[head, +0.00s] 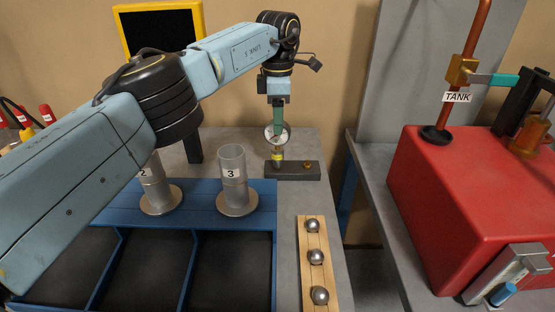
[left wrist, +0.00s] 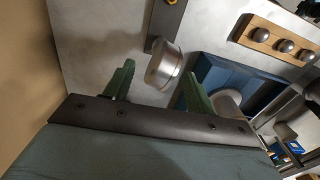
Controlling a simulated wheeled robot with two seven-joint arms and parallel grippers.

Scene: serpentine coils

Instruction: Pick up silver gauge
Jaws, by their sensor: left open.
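The silver gauge (head: 277,139) has a round white dial and stands upright on a dark block (head: 300,174) at the back of the grey table. A yellow-banded stem is below the dial. My left gripper (head: 278,126) points straight down right at the gauge, with its green fingers at dial height. In the left wrist view the gauge shows as a round silver body (left wrist: 163,66) between the two open green fingers (left wrist: 157,88). Whether a finger touches it, I cannot tell. My right gripper is not in view.
A small brass fitting (head: 308,164) sits on the same block. Clear tubes on silver bases, marked 2 (head: 153,185) and 3 (head: 233,178), stand on a blue tray (head: 277,240). A wooden strip (head: 303,240) holds three steel balls. A red tank (head: 470,190) stands right, across a gap.

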